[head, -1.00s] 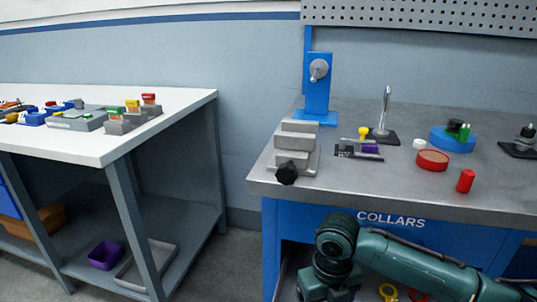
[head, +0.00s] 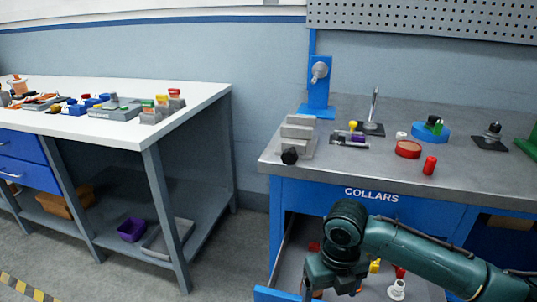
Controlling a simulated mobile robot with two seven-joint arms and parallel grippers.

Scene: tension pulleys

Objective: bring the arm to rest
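My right arm (head: 430,255) comes in from the lower right and bends down at a dark green joint. My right gripper (head: 335,286) hangs over the open blue drawer under the right bench, at the picture's bottom edge. Its fingertips are cut off or too small to tell, so its opening is unclear. My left gripper is not in view. Inside the drawer are a white part (head: 397,290), a yellow part (head: 375,265) and a red part (head: 399,271). My arm hides some of the drawer.
The grey right bench (head: 450,190) holds a blue stand (head: 318,85), a grey stepped block (head: 298,135), a red dish (head: 408,149) and a red cylinder (head: 430,165). A white-topped bench (head: 190,115) with several small parts stands left. Floor between the benches is clear.

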